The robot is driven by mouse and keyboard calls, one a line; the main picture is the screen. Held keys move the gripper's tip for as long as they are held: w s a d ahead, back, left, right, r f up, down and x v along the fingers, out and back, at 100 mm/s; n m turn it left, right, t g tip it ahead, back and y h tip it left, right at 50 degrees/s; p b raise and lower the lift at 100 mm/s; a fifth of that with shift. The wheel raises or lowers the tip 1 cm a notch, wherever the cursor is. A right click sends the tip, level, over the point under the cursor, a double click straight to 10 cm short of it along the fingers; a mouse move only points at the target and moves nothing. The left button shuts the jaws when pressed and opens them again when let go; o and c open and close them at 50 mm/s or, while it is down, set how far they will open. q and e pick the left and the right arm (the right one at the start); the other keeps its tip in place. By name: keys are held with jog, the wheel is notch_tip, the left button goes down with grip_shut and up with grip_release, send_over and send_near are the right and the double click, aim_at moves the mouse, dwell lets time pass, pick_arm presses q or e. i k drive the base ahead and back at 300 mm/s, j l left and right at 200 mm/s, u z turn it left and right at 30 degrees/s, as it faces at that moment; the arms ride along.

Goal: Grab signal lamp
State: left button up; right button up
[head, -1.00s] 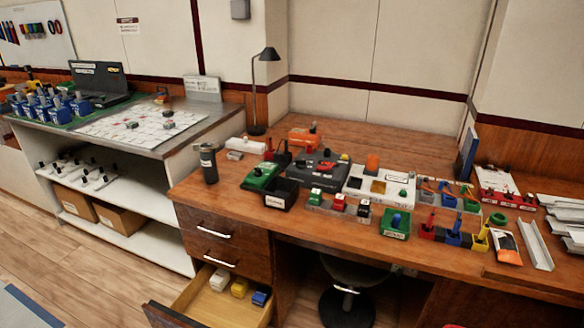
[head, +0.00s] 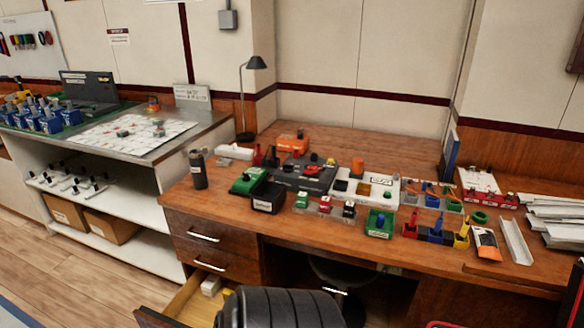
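No part is clearly labelled as the signal lamp, and I cannot tell for sure which one it is. An orange cylinder (head: 357,166) stands upright at the back edge of the white panel (head: 386,187) on the wooden desk. A row of small blocks with green (head: 302,201), red (head: 325,204) and black (head: 349,209) tops stands in front of that panel. Neither of my grippers can be made out.
The wooden desk (head: 420,158) is crowded in front and bare at the back. A black bin (head: 267,197), a dark bottle (head: 198,170) and a desk lamp (head: 242,95) stand toward its left. Metal rails (head: 515,241) lie at right. The drawer (head: 186,300) stands open below.

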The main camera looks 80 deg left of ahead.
aim_at(197, 166)
jog(key=k+j+z, duration=0.2)
jog(key=k+j, duration=0.4)
jog(key=k+j+z, duration=0.2)
jog(key=k+j, duration=0.3)
jog(key=k, duration=0.1)
